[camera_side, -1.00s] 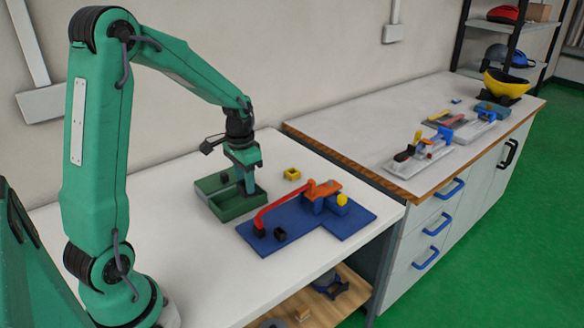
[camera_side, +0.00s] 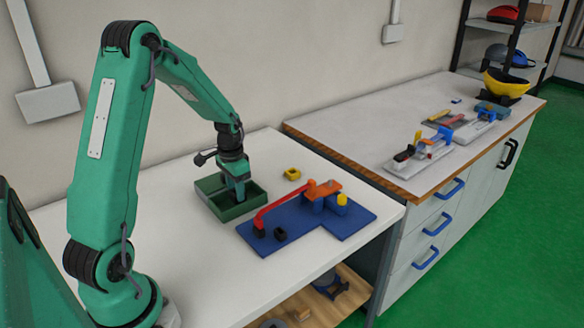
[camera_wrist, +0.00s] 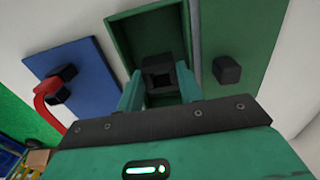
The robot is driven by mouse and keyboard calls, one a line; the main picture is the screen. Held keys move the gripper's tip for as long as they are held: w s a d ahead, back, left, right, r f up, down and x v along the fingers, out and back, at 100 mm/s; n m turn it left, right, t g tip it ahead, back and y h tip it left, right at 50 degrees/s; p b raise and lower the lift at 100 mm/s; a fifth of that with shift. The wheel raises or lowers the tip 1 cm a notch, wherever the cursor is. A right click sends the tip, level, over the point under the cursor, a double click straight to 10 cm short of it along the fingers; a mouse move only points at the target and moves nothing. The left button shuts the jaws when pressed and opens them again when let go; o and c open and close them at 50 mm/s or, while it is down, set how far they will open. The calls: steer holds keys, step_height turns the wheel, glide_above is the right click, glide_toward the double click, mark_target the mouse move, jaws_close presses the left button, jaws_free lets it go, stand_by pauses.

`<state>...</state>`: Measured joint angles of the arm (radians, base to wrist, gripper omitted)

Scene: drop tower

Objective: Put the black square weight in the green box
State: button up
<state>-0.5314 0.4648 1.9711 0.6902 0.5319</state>
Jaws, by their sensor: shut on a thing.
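My gripper (camera_side: 240,199) points down into the green box (camera_side: 222,216) on the white table. In the wrist view its two green fingers (camera_wrist: 160,88) are shut on the black square weight (camera_wrist: 162,66), which has a square recess in its top. The weight is over or inside one compartment of the green box (camera_wrist: 116,40); I cannot tell whether it touches the floor. The side view hides the weight behind the fingers. A dark block (camera_wrist: 228,69) shows across the divider, on the box's other side.
A blue base (camera_side: 345,222) with a red arm (camera_side: 282,208) and an orange top stands right of the box. A small black block (camera_side: 280,233) is on that base. The table's front left is clear.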

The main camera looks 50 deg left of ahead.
steer(key=shift+f, duration=0.6)
steer(key=shift+f, duration=0.1)
steer(key=o, duration=0.9)
steer(key=shift+f, duration=0.1)
step_height(320, 180, up, 12)
steer(key=shift+s+r, duration=0.15)
steer(key=shift+r, duration=0.05)
steer(key=shift+d, duration=0.1)
